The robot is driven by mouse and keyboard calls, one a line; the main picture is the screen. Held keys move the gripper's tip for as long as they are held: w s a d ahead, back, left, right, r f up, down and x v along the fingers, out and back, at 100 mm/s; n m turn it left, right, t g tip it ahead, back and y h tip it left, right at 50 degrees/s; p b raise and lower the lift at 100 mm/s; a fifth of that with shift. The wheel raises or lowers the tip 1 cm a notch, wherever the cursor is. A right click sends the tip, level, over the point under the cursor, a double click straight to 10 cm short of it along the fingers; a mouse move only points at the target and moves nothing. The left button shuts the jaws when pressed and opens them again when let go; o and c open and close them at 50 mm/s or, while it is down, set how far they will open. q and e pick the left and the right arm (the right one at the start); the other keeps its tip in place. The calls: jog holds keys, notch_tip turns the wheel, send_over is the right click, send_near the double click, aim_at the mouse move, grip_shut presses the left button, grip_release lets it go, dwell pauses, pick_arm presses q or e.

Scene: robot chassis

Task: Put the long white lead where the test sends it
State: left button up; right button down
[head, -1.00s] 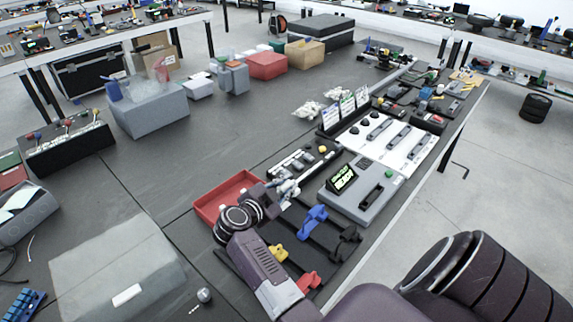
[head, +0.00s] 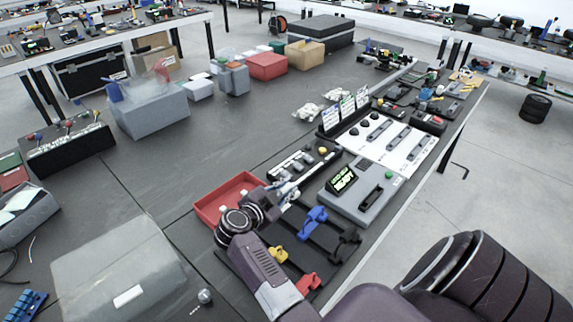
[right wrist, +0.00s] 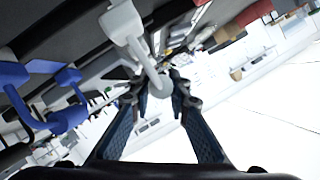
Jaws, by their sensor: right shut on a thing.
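My right gripper (head: 284,191) is between the red tray and the grey tester. In the right wrist view its two fingers (right wrist: 160,100) are shut on a white lead (right wrist: 126,22), whose pale block-shaped end hangs past the fingertips. I cannot tell the lead's full length. The grey tester (head: 365,198) has a lit green display (head: 342,181) that seems to read READY on its lower line; the upper line is too small to read. A blue lead (head: 312,221) lies on the black rack just in front of the gripper; it also shows in the wrist view (right wrist: 66,117). My left gripper is not in view.
The red tray (head: 207,211) is left of the gripper. Yellow (head: 277,254) and red (head: 307,284) leads lie on the rack. A white slotted panel (head: 400,141) and standing label cards (head: 345,110) are behind the tester.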

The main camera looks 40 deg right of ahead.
jog(key=shift+f+b, duration=0.55)
jog(key=shift+f, duration=0.55)
